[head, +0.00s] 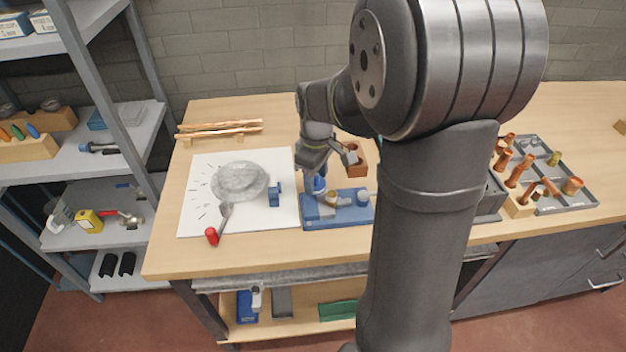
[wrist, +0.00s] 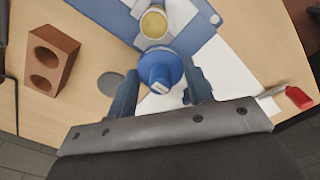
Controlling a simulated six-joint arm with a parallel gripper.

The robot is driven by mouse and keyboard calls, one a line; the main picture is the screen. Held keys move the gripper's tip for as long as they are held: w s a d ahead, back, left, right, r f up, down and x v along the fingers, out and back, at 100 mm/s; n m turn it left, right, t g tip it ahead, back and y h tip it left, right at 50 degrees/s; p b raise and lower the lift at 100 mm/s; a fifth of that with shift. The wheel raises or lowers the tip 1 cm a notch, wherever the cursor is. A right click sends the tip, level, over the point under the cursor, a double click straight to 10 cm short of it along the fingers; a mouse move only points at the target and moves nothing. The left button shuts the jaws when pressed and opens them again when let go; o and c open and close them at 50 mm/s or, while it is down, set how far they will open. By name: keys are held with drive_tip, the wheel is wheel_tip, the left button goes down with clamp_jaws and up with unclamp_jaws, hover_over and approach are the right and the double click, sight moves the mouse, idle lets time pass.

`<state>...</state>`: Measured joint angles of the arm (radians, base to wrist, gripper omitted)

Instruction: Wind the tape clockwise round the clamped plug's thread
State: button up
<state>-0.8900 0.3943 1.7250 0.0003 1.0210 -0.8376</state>
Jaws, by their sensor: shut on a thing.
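My gripper (wrist: 164,90) is shut on a blue round piece (wrist: 160,68), which looks like the tape reel. It sits between the two dark blue fingers, with a small pale label on it. In the head view my gripper (head: 318,182) is over the left part of a blue fixture (head: 312,218). The clamped plug (wrist: 153,24) shows a yellowish round face with a pale rim, just beyond the reel in the wrist view. It is small and brassy in the head view (head: 331,201). I cannot tell whether tape touches its thread.
A brown block with two holes (wrist: 47,60) stands left in the wrist view. A white sheet (head: 194,190) bears a grey round heap, a blue block (head: 274,194) and a red-handled tool (head: 212,236). A tray of copper fittings (head: 575,200) lies right. My arm hides the bench middle.

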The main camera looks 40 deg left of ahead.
drive_tip(key=shift+w, duration=0.2)
drive_tip(key=shift+a+r, duration=0.2)
drive_tip(key=shift+r, duration=0.95)
drive_tip(key=shift+a+r, duration=0.2)
drive_tip(key=shift+r, duration=1)
drive_tip(key=shift+a+r, duration=0.2)
drive_tip(key=shift+r, duration=0.95)
